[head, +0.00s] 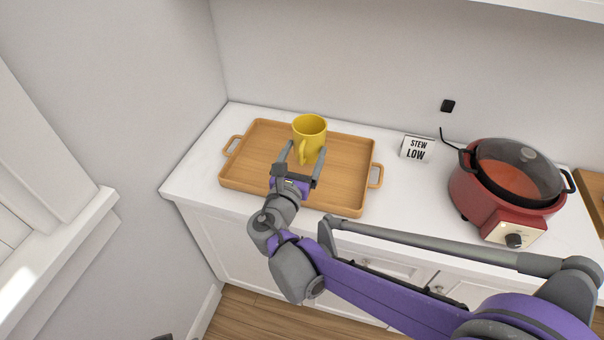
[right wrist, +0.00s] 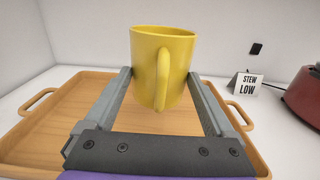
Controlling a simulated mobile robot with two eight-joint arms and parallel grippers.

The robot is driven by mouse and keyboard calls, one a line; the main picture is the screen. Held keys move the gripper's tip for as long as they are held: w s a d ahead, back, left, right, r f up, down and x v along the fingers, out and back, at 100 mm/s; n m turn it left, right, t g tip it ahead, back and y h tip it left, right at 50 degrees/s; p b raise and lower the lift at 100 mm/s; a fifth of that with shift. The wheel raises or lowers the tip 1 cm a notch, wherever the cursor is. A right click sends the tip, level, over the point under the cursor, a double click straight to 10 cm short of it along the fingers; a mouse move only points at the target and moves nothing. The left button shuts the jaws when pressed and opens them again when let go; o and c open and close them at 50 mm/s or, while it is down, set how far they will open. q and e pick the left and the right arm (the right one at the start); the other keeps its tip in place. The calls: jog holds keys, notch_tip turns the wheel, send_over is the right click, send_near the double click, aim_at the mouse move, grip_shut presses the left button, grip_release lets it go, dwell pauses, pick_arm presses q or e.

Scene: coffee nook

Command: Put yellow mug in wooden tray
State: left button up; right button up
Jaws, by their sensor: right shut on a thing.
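The yellow mug (head: 312,126) is upright over the wooden tray (head: 240,172), near the middle of its far half. It also shows in the right wrist view (right wrist: 150,62), with its handle toward me. My right gripper (head: 306,148) has one finger on each side of the mug and is shut on it. I cannot tell whether the mug's base touches the tray floor. The wooden tray lies flat on the white counter, and its rim and both end handles show in the right wrist view (right wrist: 40,100).
A "STEW LOW" sign (head: 417,148) stands right of the tray. A red slow cooker (head: 490,203) with a glass lid is farther right. A wall is close on the left, and another runs behind the counter. The rest of the tray is empty.

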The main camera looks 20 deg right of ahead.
notch_tip(320, 180, down, 7)
jog(key=shift+f+b, duration=0.15)
jog(key=shift+b, duration=0.8)
jog(key=shift+f, duration=0.15)
jog(key=o, duration=1.4)
jog(key=shift+r, duration=0.25)
jog(key=p+v, duration=0.1)
jog(key=v, duration=1.1)
jog(key=shift+f, duration=0.1)
